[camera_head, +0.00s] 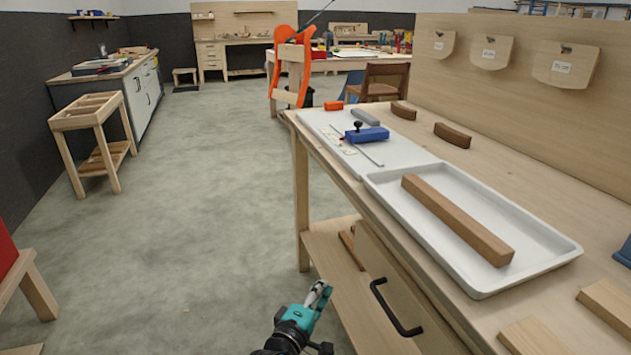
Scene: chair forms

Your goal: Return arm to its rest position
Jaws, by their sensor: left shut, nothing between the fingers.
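My left gripper (318,296) shows at the bottom centre, teal and black with grey fingers. Its fingers are together with nothing between them. It is over the floor, left of the workbench (285,115) and near the lower shelf and the drawer with a black handle (395,308). It touches nothing that I can see. My right gripper does not show.
A white tray (555,262) on the bench holds a long brown wooden bar (455,218). Beyond it are a white board with a blue tool (367,135) and curved wooden blocks (453,135). A wooden stand (85,115) is at left. The floor between is clear.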

